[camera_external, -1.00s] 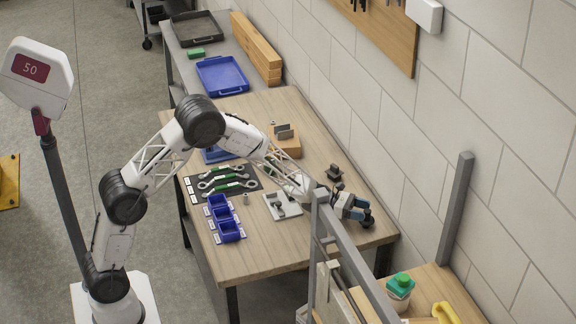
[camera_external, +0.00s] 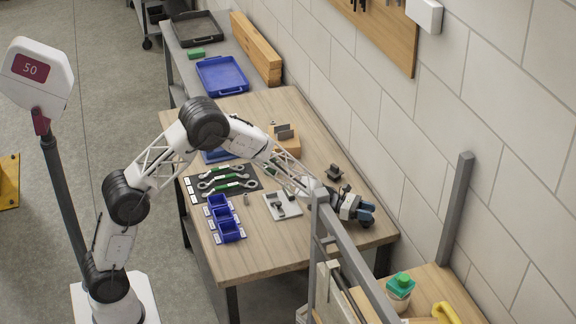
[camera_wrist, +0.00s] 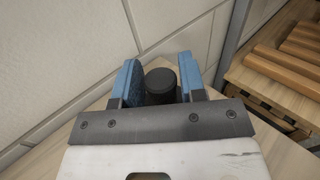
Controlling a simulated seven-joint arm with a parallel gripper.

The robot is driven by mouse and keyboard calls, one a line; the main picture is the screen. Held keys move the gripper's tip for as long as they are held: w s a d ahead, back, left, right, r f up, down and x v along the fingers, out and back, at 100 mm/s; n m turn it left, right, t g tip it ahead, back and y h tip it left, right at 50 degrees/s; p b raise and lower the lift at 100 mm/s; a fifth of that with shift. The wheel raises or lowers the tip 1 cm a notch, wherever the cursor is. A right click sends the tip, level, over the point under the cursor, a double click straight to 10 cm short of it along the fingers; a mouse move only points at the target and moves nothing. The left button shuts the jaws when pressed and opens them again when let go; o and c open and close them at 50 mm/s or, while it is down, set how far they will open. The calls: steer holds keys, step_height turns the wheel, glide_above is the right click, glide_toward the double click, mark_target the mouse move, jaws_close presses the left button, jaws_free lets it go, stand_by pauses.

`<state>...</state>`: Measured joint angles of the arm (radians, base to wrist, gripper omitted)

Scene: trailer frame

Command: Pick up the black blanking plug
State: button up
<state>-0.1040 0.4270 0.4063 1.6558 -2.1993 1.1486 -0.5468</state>
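The black blanking plug (camera_wrist: 161,86) is a dark round cylinder. In the external view my gripper (camera_external: 367,213) is low over the far right corner of the wooden table (camera_external: 270,250). There the plug is largely hidden by the fingers.
A grey metal frame (camera_external: 318,250) stands just in front of the gripper. The wall is close behind the table. A dark fixture (camera_external: 334,173), a pale plate with a dark part (camera_external: 283,206), blue bins (camera_external: 228,230) and green-handled wrenches (camera_external: 228,186) are on the table.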

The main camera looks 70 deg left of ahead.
steer(key=c, duration=0.6)
steer(key=shift+o, duration=0.2)
steer(key=shift+r, duration=0.15)
steer(key=shift+r, duration=1.4)
steer(key=shift+s+r, duration=0.25)
steer(key=shift+s, duration=0.05)
steer(key=s+r, duration=0.1)
steer(key=s, duration=1.4)
steer(key=shift+s+a+r, duration=0.2)
steer(key=shift+a, duration=0.05)
